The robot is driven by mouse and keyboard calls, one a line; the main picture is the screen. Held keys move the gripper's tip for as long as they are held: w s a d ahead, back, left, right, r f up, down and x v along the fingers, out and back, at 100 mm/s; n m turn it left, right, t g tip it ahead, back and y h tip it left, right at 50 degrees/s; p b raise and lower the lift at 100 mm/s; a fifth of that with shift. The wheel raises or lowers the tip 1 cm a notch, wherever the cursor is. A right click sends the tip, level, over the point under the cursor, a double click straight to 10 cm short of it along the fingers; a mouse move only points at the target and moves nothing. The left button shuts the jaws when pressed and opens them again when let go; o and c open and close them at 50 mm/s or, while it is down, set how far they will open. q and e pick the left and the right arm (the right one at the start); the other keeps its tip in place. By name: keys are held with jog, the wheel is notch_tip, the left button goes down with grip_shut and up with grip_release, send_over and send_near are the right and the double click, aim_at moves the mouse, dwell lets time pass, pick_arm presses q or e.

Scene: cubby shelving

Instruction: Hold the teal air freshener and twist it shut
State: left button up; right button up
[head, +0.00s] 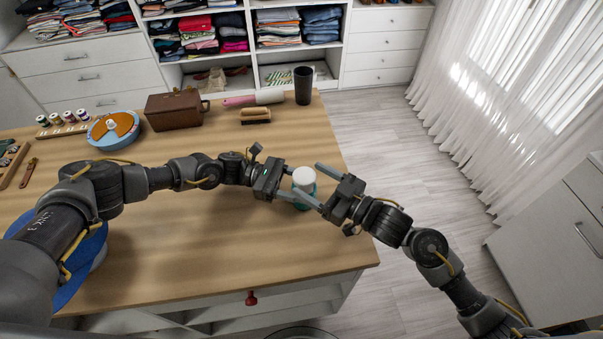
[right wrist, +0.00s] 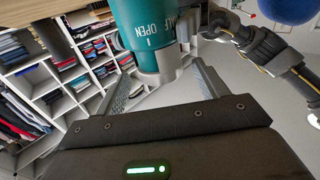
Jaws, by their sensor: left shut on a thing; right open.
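The teal air freshener (head: 304,188) is near the table's right edge, with a round white top (head: 304,175). It looks upright in the head view; whether its base touches the table is hidden. In the right wrist view, its teal body (right wrist: 141,22) shows the word "OPEN" and part of another word above a pale grey section (right wrist: 157,66). My left gripper (head: 292,183) is shut on the freshener from the left. My right gripper (head: 307,179) is open, its fingers reaching in from the right on either side of the freshener. In its wrist view, the open fingers (right wrist: 165,80) show a gap to the pale section.
A brown case (head: 174,110), a brush (head: 256,116), a pink-handled roller (head: 268,96) and a dark cup (head: 303,86) stand at the back. A blue-and-orange round item (head: 113,129) and thread spools (head: 69,117) are back left. The table (head: 250,245) is clear in front.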

jog(key=v, duration=0.7)
jog(key=shift+d, duration=0.2)
jog(key=shift+s, duration=0.15)
pick_arm(q)
jog(key=o, duration=1.1)
jog(key=shift+o, duration=0.2)
